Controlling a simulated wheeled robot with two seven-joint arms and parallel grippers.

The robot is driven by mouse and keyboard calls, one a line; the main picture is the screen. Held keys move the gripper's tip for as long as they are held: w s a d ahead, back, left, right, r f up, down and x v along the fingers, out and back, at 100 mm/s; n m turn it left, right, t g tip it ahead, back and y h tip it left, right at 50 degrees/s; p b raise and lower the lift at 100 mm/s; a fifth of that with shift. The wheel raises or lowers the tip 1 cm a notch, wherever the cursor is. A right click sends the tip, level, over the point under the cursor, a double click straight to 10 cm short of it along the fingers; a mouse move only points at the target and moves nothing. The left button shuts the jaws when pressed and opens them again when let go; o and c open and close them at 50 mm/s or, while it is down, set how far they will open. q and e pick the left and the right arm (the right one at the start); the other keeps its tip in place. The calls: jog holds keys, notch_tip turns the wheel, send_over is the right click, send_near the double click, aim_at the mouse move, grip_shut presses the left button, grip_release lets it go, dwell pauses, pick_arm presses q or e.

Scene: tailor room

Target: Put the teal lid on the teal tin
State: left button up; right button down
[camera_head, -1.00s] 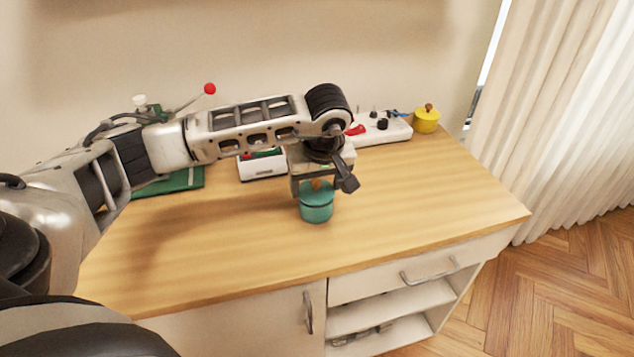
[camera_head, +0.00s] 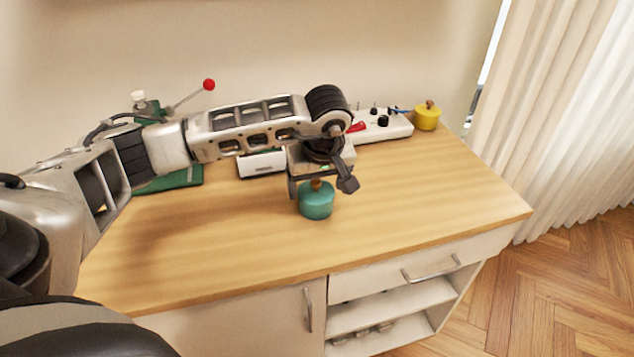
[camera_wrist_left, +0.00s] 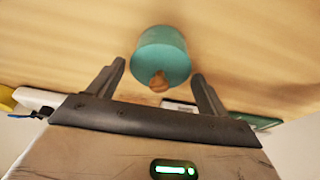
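The teal tin (camera_head: 316,206) stands upright on the wooden table, with the teal lid (camera_head: 316,187) seated on top of it and a brown knob in the lid's middle. In the left wrist view the lid (camera_wrist_left: 165,62) and the side of the tin (camera_wrist_left: 163,36) show just beyond the fingers. My left gripper (camera_head: 322,190) is over the tin, its fingers apart on either side of the knob. My right gripper is not in view.
A yellow pot (camera_head: 427,117) stands at the back right beside a white box with black knobs (camera_head: 384,127). A white device (camera_head: 262,163) and a green item (camera_head: 176,181) lie behind my left arm. The table's front and right are clear.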

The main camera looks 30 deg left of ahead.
aim_at(317, 183)
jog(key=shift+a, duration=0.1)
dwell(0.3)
pick_arm(q)
jog(key=shift+r+p, duration=0.4)
jog(key=shift+r, duration=0.1)
jog(key=shift+s+d+r+p, duration=0.2)
jog(key=shift+r+p, duration=0.3)
jog(key=shift+r, duration=0.15)
jog(key=shift+s+d+r+p, duration=0.1)
jog(key=shift+d+r+p, duration=0.05)
jog(key=shift+r+p, duration=0.4)
jog(key=shift+p+v, duration=1.05)
jog(key=shift+v, duration=0.7)
jog(key=shift+p+v, duration=1.25)
jog(key=shift+v, duration=0.75)
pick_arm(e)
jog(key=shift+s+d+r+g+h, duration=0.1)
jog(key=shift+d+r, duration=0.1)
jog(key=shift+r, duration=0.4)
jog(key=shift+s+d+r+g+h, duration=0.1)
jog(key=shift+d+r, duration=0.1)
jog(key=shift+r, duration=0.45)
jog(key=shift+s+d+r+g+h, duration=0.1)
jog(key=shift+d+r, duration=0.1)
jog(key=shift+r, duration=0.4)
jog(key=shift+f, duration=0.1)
